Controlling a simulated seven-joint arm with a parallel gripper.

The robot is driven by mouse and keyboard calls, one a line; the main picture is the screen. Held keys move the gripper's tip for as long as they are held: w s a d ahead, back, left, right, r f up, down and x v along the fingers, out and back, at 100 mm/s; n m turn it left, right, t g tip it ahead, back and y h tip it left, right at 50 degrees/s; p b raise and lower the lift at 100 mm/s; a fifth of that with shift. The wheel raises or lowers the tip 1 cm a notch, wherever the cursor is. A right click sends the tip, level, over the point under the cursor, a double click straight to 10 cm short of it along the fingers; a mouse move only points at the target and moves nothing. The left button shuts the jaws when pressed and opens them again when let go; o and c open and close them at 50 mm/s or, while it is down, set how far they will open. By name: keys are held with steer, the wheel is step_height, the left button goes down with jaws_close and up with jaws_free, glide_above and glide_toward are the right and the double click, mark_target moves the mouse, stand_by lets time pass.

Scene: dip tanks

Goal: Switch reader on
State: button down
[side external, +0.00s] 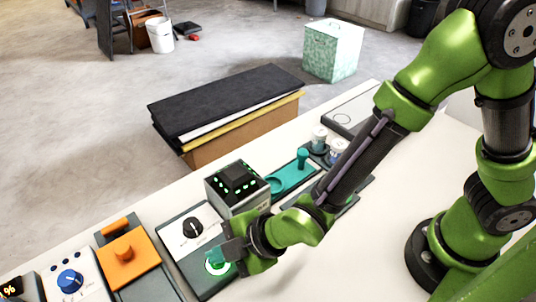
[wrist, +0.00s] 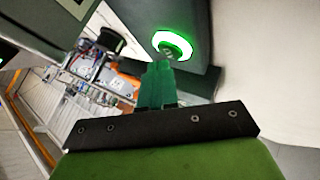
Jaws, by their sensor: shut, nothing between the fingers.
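A panel (side external: 178,237) with a white face carries a black dial (side external: 191,228) and a round button with a glowing green ring (side external: 215,268). The lit ring also shows in the wrist view (wrist: 172,44). No label names the reader, so I cannot tell for sure which device it is. My gripper (side external: 222,256) is shut and empty, with its teal fingers right at the button, partly covering it in the side view. In the wrist view the fingertips (wrist: 157,68) lie just below the ring; I cannot tell whether they touch it.
A dark box with green lights (side external: 236,188) stands just behind the panel. To the left are an orange plate with a knob (side external: 128,262) and a blue-dial panel (side external: 71,280). Teal parts (side external: 290,178) and small jars (side external: 338,148) stand to the right, near my arm.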

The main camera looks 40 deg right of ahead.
mark_target(224, 264)
steer(key=shift+r, duration=0.1)
steer(key=shift+r, duration=2.95)
steer(key=shift+s+f+m, duration=0.2)
steer(key=shift+m, duration=0.2)
steer(key=s+d+r+m+h, duration=0.1)
steer(key=d+r+m, duration=0.3)
steer(key=d+m, duration=0.3)
steer(key=s+d+r+m+h, duration=0.1)
steer(key=d+r+m, duration=0.4)
steer(key=d, duration=0.9)
steer(key=s+d+r+m+h, duration=0.2)
steer(key=d+r+m, duration=0.3)
steer(key=d+m, duration=0.3)
steer(key=d, duration=0.3)
steer(key=shift+s+d+m, duration=0.2)
steer(key=shift+s+m, duration=0.1)
steer(key=shift+s, duration=0.05)
